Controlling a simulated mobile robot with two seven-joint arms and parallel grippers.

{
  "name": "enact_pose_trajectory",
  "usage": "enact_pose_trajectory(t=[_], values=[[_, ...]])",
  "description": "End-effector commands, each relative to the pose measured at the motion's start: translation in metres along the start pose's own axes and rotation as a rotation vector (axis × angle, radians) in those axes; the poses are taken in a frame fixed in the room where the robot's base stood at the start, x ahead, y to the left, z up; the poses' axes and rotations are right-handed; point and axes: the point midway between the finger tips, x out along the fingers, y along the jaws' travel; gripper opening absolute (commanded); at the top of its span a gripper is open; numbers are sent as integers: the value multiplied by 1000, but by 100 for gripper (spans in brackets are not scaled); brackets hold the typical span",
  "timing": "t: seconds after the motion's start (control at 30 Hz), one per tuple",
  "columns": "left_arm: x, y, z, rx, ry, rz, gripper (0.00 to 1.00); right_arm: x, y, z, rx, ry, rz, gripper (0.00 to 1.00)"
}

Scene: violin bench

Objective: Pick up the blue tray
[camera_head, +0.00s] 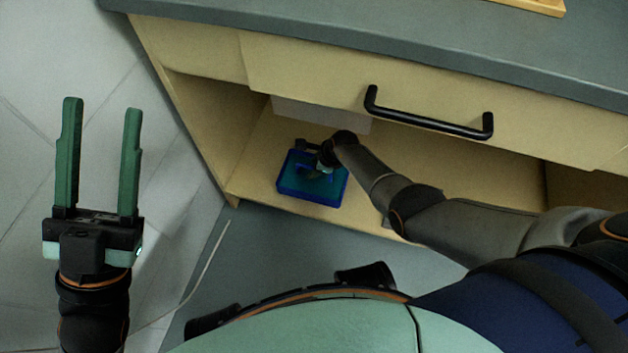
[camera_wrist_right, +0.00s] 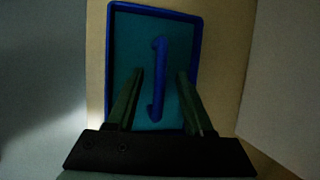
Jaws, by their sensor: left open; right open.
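The blue tray (camera_head: 328,199) lies on the lower shelf of the open cabinet, near its left end. It has a raised blue rim, a teal floor and a blue bar handle across its middle. In the right wrist view the tray (camera_wrist_right: 130,25) fills the centre, with its handle (camera_wrist_right: 157,75) between the fingers. My right gripper (camera_wrist_right: 160,82) is open over the tray, one finger on each side of the handle; contact cannot be told. In the head view my right gripper (camera_head: 318,172) partly covers the tray. My left gripper (camera_head: 99,110) is open and empty, away at the left.
The cabinet shelf (camera_head: 262,165) has side walls and a drawer above with a black handle (camera_head: 428,118). A grey countertop (camera_head: 400,42) overhangs it. A pale box-like shape (camera_head: 322,114) hangs behind the tray.

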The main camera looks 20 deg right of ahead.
Motion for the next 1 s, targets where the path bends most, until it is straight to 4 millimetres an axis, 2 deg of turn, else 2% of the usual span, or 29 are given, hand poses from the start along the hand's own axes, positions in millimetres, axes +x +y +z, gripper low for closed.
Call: enact_pose_trajectory(t=[0.17,0.6,1.0], values=[[1,-1,-1,-3,0,-5,50,-1,0,0,0,0,0,51],[0,-2,0,0,-1,-5,50,-1,0,0,0,0,0,2],[0,-2,0,3,-2,0,50,-1,0,0,0,0,-1,0]])
